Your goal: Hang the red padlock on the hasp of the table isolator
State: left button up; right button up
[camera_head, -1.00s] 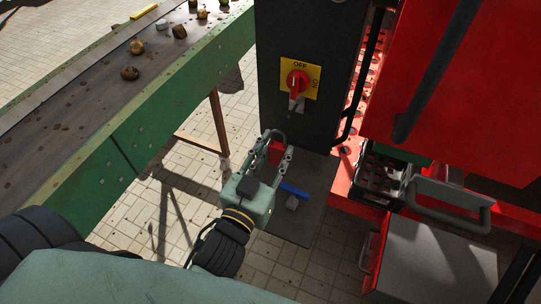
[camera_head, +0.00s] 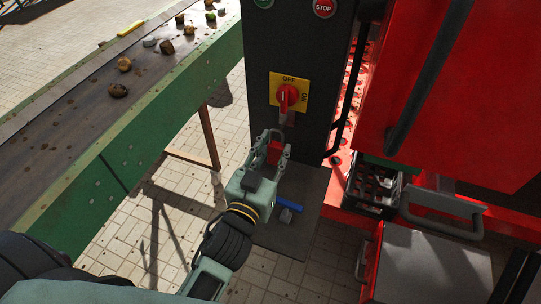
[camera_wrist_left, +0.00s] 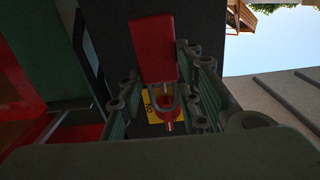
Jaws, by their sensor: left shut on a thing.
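The table isolator is a yellow plate (camera_head: 289,92) with a red knob (camera_head: 286,98) on the dark cabinet front, marked OFF and ON. Its grey hasp (camera_head: 287,118) hangs below the knob. My left gripper (camera_head: 274,140) is shut on the red padlock (camera_head: 274,152), just below and left of the hasp. In the left wrist view the padlock body (camera_wrist_left: 153,47) lies between the fingers, and its shackle (camera_wrist_left: 166,104) shows in front of the red knob (camera_wrist_left: 168,120). I cannot tell whether the shackle touches the hasp. My right gripper is not in view.
A grey shelf (camera_head: 308,215) with a blue item (camera_head: 289,204) lies below the gripper. A conveyor (camera_head: 75,125) with potatoes runs at left. A red machine (camera_head: 450,110) and a black crate (camera_head: 375,190) stand at right. A red STOP button (camera_head: 324,7) is above.

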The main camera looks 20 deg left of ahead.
pick_arm(q)
jog(key=shift+w+d+f, duration=0.1)
jog(key=shift+w, duration=1.25)
jog(key=shift+w+f+b, duration=0.45)
jog(key=shift+w+f, duration=0.1)
jog(key=shift+f, duration=0.1)
jog(key=o, duration=1.3)
jog(key=shift+f, duration=0.1)
jog(key=shift+s, duration=0.15)
